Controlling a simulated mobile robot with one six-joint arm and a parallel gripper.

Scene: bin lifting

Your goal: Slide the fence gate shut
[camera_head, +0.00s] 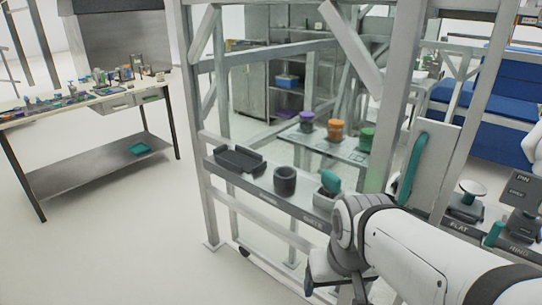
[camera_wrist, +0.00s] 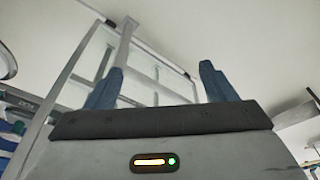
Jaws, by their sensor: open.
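The grey metal fence frame (camera_head: 207,130) stands in the middle of the head view, with upright posts and diagonal braces. An upright teal handle (camera_head: 413,165) is on a pale panel at its right side, probably on the gate. I cannot tell exactly where the gate's edges are. My gripper (camera_head: 336,288) is low in front of the frame, below the handle and to its left, partly hidden by my wrist. In the wrist view my gripper (camera_wrist: 160,85) has its blue fingers wide apart. Nothing is between them, and grey metal bars (camera_wrist: 120,50) show beyond the left finger.
A ledge (camera_head: 300,205) on the frame carries a black tray (camera_head: 240,160), a dark cup (camera_head: 285,181) and a teal-topped piece (camera_head: 330,182). Lidded jars (camera_head: 336,130) stand behind. A cluttered workbench (camera_head: 110,98) is at left. The floor (camera_head: 120,240) at lower left is clear.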

